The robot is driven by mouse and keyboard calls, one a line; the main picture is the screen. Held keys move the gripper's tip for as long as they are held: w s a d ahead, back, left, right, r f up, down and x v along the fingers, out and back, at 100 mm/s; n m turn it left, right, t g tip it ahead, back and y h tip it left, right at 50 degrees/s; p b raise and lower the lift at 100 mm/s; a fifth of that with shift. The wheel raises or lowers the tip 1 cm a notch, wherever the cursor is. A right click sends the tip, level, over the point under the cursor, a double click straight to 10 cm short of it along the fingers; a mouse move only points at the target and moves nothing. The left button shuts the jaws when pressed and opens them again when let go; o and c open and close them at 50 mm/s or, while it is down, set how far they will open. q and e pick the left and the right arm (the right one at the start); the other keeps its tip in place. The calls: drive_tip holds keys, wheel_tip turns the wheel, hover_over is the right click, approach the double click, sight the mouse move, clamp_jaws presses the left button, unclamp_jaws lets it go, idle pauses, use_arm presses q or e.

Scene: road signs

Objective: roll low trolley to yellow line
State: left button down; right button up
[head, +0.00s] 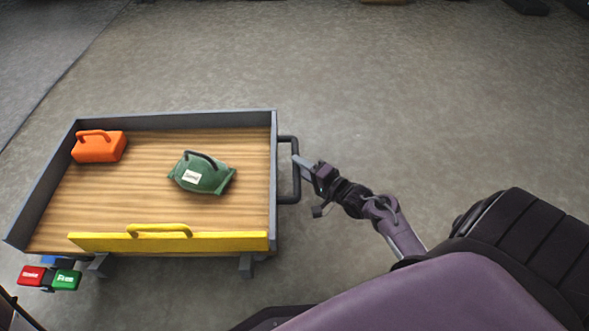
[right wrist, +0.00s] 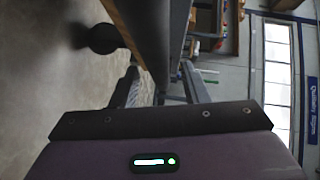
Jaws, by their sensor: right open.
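The low trolley (head: 277,125) stands at the left of the head view, with grey walls and a wooden bed. Its dark handle (head: 296,190) sticks out from the right end. My right gripper (head: 308,184) is open at the handle, with one fingertip close to its bar; I cannot tell whether they touch. The right wrist view shows the open fingers (right wrist: 160,85) pointing at the trolley's grey and wooden edge. A red brake pedal (head: 31,276) and a green free pedal (head: 66,280) sit at the near left corner. No yellow floor line shows. My left gripper is out of view.
An orange case (head: 98,147) and a green bag (head: 201,175) with a white label lie on the trolley bed. A yellow board (head: 168,242) with a loop handle runs along the near side. Grey floor (head: 420,90) beyond and right of the trolley is clear.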

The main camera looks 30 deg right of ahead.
drive_tip(key=shift+b+x, duration=0.55)
drive_tip(key=shift+x, duration=0.85)
clamp_jaws()
